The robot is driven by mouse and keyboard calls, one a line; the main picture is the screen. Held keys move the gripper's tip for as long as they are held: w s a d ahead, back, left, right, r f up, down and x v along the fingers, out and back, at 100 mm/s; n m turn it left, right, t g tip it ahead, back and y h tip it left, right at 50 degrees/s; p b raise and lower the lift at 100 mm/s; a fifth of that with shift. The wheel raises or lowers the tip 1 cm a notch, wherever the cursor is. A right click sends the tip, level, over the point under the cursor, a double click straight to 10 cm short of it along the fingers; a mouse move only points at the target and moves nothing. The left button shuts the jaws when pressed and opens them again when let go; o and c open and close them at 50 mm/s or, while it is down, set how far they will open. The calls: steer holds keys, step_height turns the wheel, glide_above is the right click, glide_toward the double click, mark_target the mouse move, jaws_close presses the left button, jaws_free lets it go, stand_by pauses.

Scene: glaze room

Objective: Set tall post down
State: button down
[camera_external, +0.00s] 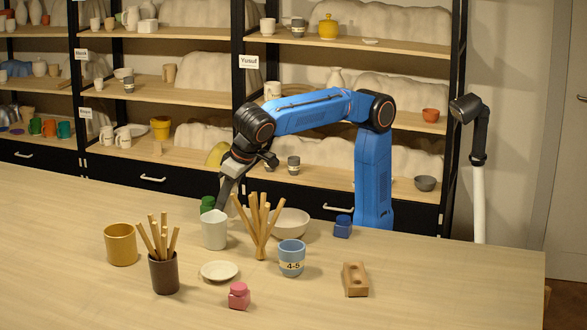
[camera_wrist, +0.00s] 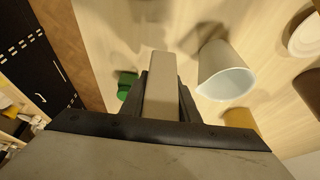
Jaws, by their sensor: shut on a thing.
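My gripper (camera_external: 224,196) reaches down at the back of the table, just behind the white cup (camera_external: 214,231) and beside the green jar (camera_external: 207,204). In the wrist view my gripper (camera_wrist: 160,92) is shut on a pale beige square post (camera_wrist: 160,82), the tall post, with a dark finger on each side. The post points away from the wrist toward the table. In the external view I cannot make out the post; the cup hides that spot. I cannot tell whether its end touches the table.
The white cup (camera_wrist: 222,80) stands close on the right in the wrist view, the green jar (camera_wrist: 126,82) on the left. Wooden sticks (camera_external: 258,225), a bowl (camera_external: 290,222) and a mustard cup (camera_external: 121,244) stand nearby. The table's left side is clear.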

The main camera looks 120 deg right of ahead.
mark_target(235, 190)
steer(key=shift+f, duration=2.2)
steer(key=shift+f, duration=0.15)
steer(key=c, duration=1.4)
jaws_free()
steer(key=shift+o, duration=0.2)
steer(key=v, duration=1.2)
steer(key=shift+d, duration=0.1)
